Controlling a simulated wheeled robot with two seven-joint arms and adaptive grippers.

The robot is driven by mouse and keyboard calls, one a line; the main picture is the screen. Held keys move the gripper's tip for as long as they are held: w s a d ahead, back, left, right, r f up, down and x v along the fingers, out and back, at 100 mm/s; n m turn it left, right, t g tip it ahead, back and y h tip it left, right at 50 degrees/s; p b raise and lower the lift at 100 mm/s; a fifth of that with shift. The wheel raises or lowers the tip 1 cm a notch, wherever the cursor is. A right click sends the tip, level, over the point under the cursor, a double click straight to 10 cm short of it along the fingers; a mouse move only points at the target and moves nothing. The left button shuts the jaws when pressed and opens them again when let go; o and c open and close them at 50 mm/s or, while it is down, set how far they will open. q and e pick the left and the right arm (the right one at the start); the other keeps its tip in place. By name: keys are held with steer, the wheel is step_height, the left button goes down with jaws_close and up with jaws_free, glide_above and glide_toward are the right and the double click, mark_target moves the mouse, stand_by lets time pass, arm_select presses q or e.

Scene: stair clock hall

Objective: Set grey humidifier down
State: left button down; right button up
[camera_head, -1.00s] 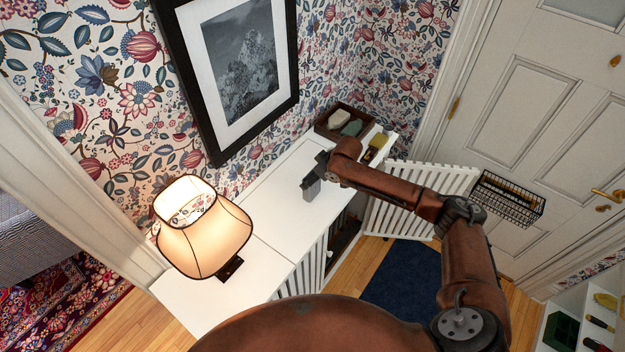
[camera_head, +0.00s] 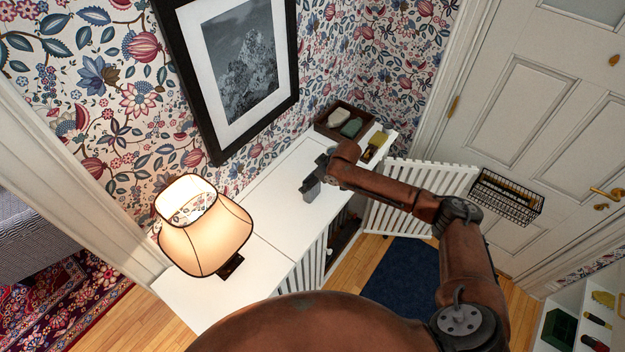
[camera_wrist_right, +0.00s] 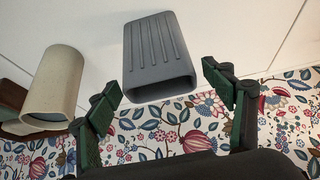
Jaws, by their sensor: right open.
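The grey humidifier (camera_head: 311,193) stands on the white cabinet top (camera_head: 285,205); its ribbed side shows in the right wrist view (camera_wrist_right: 158,55). My right gripper (camera_head: 318,172) is at the humidifier from the back right in the head view. In the right wrist view its green fingers (camera_wrist_right: 165,105) are spread to either side of the humidifier, with gaps between them and its walls. The humidifier is partly hidden by the gripper in the head view. My left gripper is not in view.
A lit lamp (camera_head: 205,235) stands on the cabinet's left part. A brown tray (camera_head: 366,117) with several items and a yellow object (camera_head: 376,141) are at the far right end. A slatted door (camera_head: 415,200) hangs open. The top between lamp and humidifier is clear.

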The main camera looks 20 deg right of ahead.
steer(key=shift+r, duration=0.1)
steer(key=b+v, duration=0.1)
steer(key=v, duration=1.1)
steer(key=shift+b, duration=0.35)
